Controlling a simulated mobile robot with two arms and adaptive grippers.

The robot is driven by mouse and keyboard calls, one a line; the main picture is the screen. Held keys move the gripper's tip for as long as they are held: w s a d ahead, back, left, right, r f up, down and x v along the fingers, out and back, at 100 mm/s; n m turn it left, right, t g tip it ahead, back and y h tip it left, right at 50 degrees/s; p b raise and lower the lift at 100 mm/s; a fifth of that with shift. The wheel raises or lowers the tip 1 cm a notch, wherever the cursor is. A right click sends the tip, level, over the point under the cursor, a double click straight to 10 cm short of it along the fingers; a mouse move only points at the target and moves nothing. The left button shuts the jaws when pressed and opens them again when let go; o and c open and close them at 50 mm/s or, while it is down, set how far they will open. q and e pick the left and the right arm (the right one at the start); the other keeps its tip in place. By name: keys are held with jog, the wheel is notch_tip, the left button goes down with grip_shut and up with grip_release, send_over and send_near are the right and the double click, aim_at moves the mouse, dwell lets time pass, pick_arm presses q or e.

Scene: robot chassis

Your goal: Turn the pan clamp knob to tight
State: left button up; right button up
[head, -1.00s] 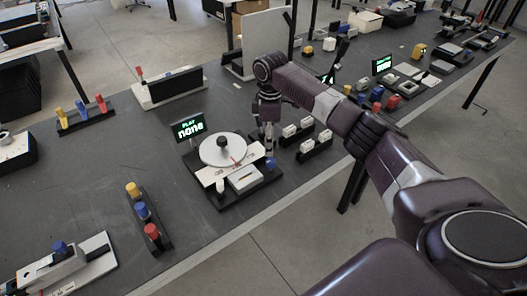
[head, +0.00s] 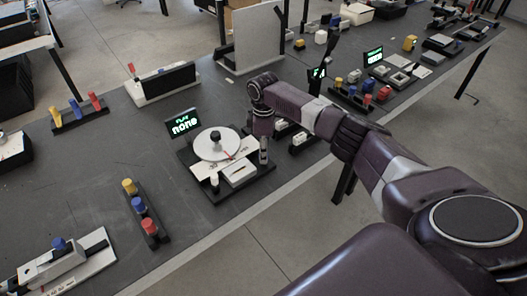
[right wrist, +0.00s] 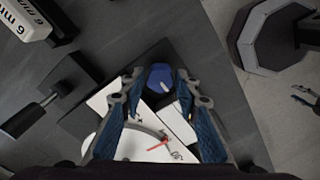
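The pan device is a dark base plate (head: 208,197) with a round white dial (head: 212,149), a black centre knob (head: 216,137), a red pointer and a white front block (head: 239,174). Its small screen (head: 183,123) shows green text that looks like "PLAY none". A blue knob with a white mark (right wrist: 160,77), apparently the clamp knob, shows in the right wrist view at the fingertips. My right gripper (head: 263,160) points down at the device's right front and hides this knob in the head view. In the wrist view, my right gripper (right wrist: 160,90) is open, with fingers apart on either side of the knob; contact is unclear.
White blocks on black holders (head: 300,138) stand close to the right of my gripper. A rack of coloured pegs (head: 140,206) lies to the left. A white panel (head: 250,42) stands behind. The table is clear between the left rack and the device.

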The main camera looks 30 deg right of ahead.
jog(key=c, duration=0.7)
pick_arm(q)
jog(key=shift+s, duration=0.6)
pick_arm(e)
jog(key=shift+o, duration=0.2)
jog(key=shift+r+m+p, duration=0.2)
jog(key=shift+m+p, duration=1)
jog(key=shift+m, duration=0.2)
jog(key=m+p, duration=0.1)
jog(key=m, duration=0.1)
jog(key=shift+m+p, duration=0.3)
jog(key=shift+p, duration=0.05)
jog(key=m+p, duration=0.1)
jog(key=m, duration=0.2)
jog(key=shift+p, duration=0.4)
pick_arm(q)
notch_tip(320, 180, up, 7)
jog(key=p, duration=0.1)
pick_arm(e)
jog(key=shift+w+f+m, duration=0.1)
jog(key=shift+m, duration=1.6)
pick_arm(q)
jog(key=shift+w, duration=0.15)
pick_arm(e)
jog(key=shift+d, duration=0.1)
